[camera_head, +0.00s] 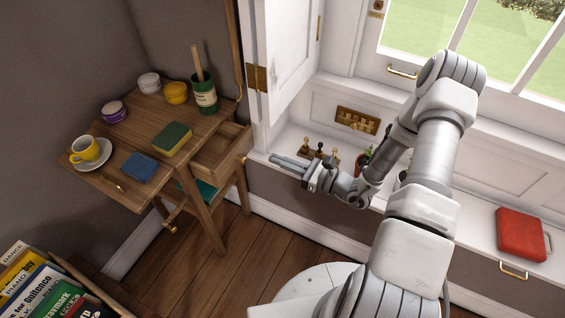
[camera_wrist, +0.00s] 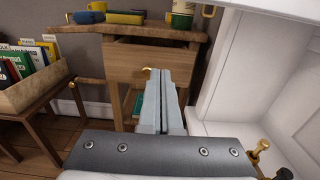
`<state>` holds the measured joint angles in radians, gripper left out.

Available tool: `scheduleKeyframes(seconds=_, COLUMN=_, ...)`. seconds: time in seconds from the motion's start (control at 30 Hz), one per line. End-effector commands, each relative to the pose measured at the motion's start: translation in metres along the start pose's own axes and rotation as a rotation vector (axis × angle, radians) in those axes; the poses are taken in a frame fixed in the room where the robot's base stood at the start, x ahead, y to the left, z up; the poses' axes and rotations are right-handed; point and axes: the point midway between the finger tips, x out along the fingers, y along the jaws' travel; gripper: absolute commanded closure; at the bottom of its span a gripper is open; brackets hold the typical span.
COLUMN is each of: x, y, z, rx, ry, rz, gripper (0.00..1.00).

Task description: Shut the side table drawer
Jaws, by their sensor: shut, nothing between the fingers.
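The wooden side table (camera_head: 200,127) stands at the left in the head view. Its drawer (camera_head: 222,154) sticks out from the side facing my arm, pulled open below the tabletop. In the wrist view the drawer front (camera_wrist: 152,64) faces me, with a small brass knob at its middle partly hidden by my fingers. My gripper (camera_head: 272,158) is shut and empty, its fingers pointing at the drawer from the right. In the head view a gap shows between the fingertips and the drawer. The fingers (camera_wrist: 165,75) also show shut in the wrist view.
On the tabletop are a yellow cup (camera_head: 84,149), sponges (camera_head: 173,139) and a green tin (camera_head: 203,95). Chess pieces (camera_head: 319,151) stand on the window ledge. Books (camera_head: 40,285) fill a crate at lower left.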

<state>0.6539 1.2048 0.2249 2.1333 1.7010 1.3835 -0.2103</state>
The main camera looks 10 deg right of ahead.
Motion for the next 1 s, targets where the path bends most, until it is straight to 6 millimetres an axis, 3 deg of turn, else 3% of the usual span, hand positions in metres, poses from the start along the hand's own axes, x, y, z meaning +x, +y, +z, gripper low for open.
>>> scheduleKeyframes(seconds=0.2, x=0.050, y=0.001, z=-0.003, rx=-0.002, ry=0.000, rz=0.004, gripper=1.00)
scheduleKeyframes(seconds=0.4, x=0.082, y=0.001, z=-0.002, rx=-0.001, ry=0.000, rz=0.003, gripper=1.00)
scheduleKeyframes(seconds=0.6, x=0.097, y=0.001, z=-0.001, rx=0.000, ry=0.000, rz=0.001, gripper=1.00)
scheduleKeyframes(seconds=1.0, x=0.101, y=0.000, z=0.000, rx=0.000, ry=0.000, rz=0.001, gripper=1.00)
